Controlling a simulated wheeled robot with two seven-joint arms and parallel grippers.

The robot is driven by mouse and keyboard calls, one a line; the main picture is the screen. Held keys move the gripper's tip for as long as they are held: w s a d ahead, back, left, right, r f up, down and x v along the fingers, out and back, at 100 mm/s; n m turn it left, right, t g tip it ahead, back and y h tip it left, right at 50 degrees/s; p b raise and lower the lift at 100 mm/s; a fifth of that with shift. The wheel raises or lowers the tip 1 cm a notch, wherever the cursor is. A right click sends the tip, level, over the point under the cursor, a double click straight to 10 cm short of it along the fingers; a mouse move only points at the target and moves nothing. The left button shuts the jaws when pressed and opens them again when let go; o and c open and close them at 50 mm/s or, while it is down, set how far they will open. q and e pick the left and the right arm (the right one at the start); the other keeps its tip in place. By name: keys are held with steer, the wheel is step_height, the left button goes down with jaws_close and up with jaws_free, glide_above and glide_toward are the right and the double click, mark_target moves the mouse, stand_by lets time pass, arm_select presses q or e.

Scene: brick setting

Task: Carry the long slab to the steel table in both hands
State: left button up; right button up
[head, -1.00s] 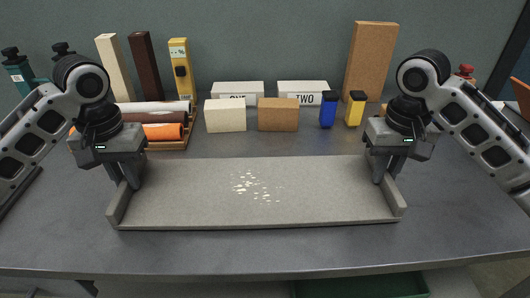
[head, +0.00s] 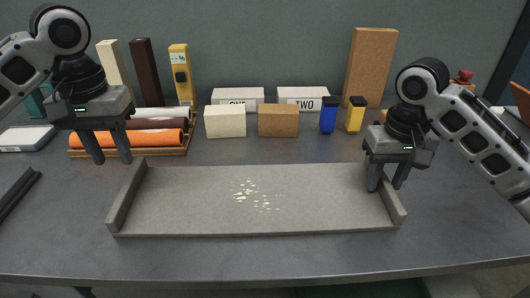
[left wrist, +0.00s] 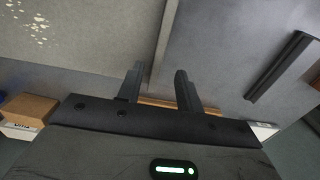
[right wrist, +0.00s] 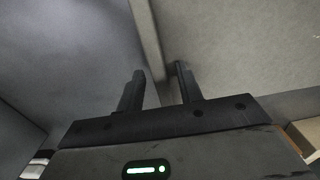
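The long slab (head: 310,200) is a wide grey board with a raised lip at each end and pale flecks near its middle. It lies flat on the dark grey table (head: 240,257). My left gripper (head: 109,160) is open and empty, above and behind the slab's left end, clear of the lip. The slab also shows in the left wrist view (left wrist: 100,40). My right gripper (head: 384,188) is open at the right end, with one finger on each side of the right lip. The right wrist view shows that lip (right wrist: 146,35) between the spread fingers.
Behind the slab stand a cream brick (head: 225,121), a brown brick (head: 278,120), a blue bottle (head: 328,117) and a yellow bottle (head: 355,116). A rack with orange and brown rolls (head: 130,139) sits at back left. The table's front strip is clear.

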steer(key=shift+r, duration=0.2)
arm_select(q)
step_height(320, 180, up, 4)
arm_select(e)
step_height(320, 180, up, 12)
steer(key=shift+f, duration=0.2)
stand_by(0.5)
